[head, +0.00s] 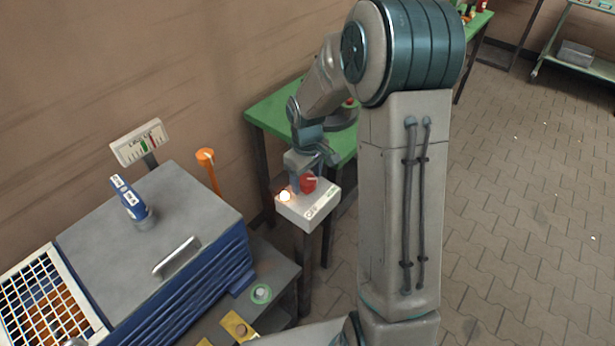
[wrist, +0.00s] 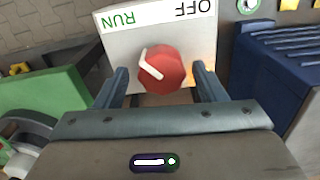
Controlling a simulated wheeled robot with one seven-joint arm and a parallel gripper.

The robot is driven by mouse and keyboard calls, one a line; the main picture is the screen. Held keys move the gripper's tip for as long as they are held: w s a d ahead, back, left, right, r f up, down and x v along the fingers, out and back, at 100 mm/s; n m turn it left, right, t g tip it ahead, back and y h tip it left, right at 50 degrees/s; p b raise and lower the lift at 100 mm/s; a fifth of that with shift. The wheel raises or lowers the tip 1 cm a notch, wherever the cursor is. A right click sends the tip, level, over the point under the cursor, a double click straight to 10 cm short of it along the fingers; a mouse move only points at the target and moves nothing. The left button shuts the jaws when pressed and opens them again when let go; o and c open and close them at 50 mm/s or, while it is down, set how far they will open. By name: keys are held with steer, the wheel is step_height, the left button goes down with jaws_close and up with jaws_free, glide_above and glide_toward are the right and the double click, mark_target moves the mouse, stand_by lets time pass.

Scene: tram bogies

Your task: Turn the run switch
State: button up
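The run switch is a red knob (head: 308,184) with a white pointer mark, on a pale grey box (head: 294,208) on a post. In the wrist view the knob (wrist: 162,68) sits between my fingers, with a gap on each side. The box face (wrist: 160,28) carries a green RUN label and a black OFF label, upside down in this view. The white mark points up and left, toward the RUN side. My gripper (wrist: 162,88) is open, its fingers straddling the knob. In the head view my gripper (head: 311,180) is over the box, partly hiding the knob.
A lit lamp (head: 285,196) is on the box. A blue machine with a grey top (head: 165,225) stands to the left, with an orange-topped post (head: 206,157) behind it. A green table (head: 270,115) stands behind the box. Paved floor (head: 520,190) is open to the right.

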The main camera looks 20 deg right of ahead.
mark_target(307, 179)
step_height(307, 179, up, 14)
steer(key=shift+f+b, duration=0.15)
steer(key=shift+b, duration=0.2)
stand_by(0.4)
steer(key=shift+s, duration=0.15)
